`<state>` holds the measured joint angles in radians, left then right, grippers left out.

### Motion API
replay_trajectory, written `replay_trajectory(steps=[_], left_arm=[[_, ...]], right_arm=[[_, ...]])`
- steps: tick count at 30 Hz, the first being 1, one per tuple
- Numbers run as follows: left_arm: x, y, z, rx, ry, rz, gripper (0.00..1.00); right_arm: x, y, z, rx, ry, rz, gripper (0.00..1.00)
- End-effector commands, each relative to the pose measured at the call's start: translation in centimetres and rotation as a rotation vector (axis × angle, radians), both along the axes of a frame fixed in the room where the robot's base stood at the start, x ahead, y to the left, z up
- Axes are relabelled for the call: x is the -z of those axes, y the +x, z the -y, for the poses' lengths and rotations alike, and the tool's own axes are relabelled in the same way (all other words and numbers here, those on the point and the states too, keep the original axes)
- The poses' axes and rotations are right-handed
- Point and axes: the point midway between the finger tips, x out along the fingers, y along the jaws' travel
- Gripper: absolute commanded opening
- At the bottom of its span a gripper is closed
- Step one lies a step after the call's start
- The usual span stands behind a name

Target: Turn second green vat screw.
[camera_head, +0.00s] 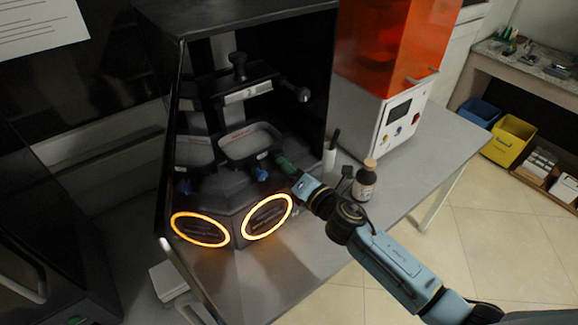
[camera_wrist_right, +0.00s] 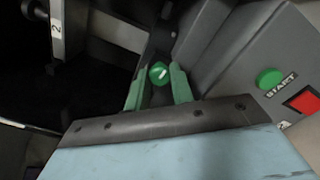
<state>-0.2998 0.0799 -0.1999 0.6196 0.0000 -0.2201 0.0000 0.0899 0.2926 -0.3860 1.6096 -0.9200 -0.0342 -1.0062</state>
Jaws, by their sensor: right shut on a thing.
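The green vat screw (camera_wrist_right: 158,73) is a small round knob with a light line across its face. In the right wrist view it sits between the two green fingers of my right gripper (camera_wrist_right: 158,85), which is shut on it. In the head view my right gripper (camera_head: 284,163) reaches in from the right to the side of the right-hand vat (camera_head: 250,143). The screw itself cannot be told apart from the green fingertips there. My left gripper is not in view.
The black printer has two glowing orange rings (camera_head: 268,215) and blue knobs (camera_head: 262,174) in front. A brown bottle (camera_head: 365,180) stands close beside my right arm. An orange-covered machine (camera_head: 395,50) stands at right. A green START button (camera_wrist_right: 269,78) and red button (camera_wrist_right: 303,101) show nearby.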

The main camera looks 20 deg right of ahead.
Motion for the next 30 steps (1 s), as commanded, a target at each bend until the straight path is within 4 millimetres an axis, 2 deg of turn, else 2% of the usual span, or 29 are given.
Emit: replay_trajectory(steps=[30], left_arm=[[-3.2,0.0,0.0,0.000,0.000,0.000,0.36]], right_arm=[[-0.2,0.0,0.0,0.002,0.909,-0.333,0.00]])
